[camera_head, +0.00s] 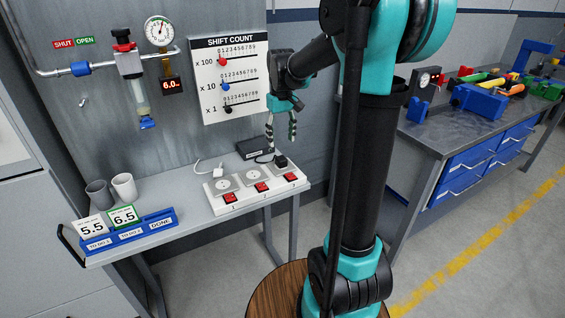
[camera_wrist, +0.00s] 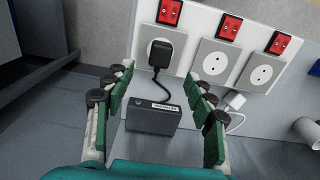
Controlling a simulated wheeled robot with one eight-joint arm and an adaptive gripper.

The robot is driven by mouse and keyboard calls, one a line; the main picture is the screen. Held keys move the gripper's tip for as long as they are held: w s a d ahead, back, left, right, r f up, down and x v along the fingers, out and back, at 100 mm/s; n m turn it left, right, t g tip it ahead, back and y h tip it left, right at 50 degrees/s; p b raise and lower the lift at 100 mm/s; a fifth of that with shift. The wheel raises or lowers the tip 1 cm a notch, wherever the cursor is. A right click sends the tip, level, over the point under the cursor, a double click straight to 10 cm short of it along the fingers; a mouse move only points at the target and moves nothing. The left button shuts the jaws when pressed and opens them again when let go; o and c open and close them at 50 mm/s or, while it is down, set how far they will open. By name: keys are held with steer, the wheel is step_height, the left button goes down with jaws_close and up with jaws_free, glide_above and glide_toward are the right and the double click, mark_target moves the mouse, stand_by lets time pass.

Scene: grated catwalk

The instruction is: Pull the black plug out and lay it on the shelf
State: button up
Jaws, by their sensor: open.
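The black plug (camera_head: 281,160) sits in the rightmost socket of a white power strip (camera_head: 212,201) on the grey shelf (camera_head: 196,226). In the wrist view the plug (camera_wrist: 160,52) is in the leftmost socket, with its black cable running to a black box (camera_wrist: 153,117). My gripper (camera_head: 281,125) is above the strip's right end, pointing down. In the wrist view my gripper (camera_wrist: 160,75) has its green-padded fingers apart on either side of the plug's line, apparently touching nothing. The other two sockets are empty.
Red switches (camera_head: 261,187) line the strip's front. A loose white plug (camera_head: 218,168) lies behind it. Two cups (camera_head: 124,187) and a blue card holder (camera_head: 130,234) stand at the shelf's left. The board (camera_head: 228,80) is on the wall behind. Some shelf surface between holder and strip is bare.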

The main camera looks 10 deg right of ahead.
mark_target(281, 158)
steer(key=shift+f, duration=4.45)
jaws_close()
steer(key=shift+r, duration=0.15)
steer(key=shift+r, duration=2.85)
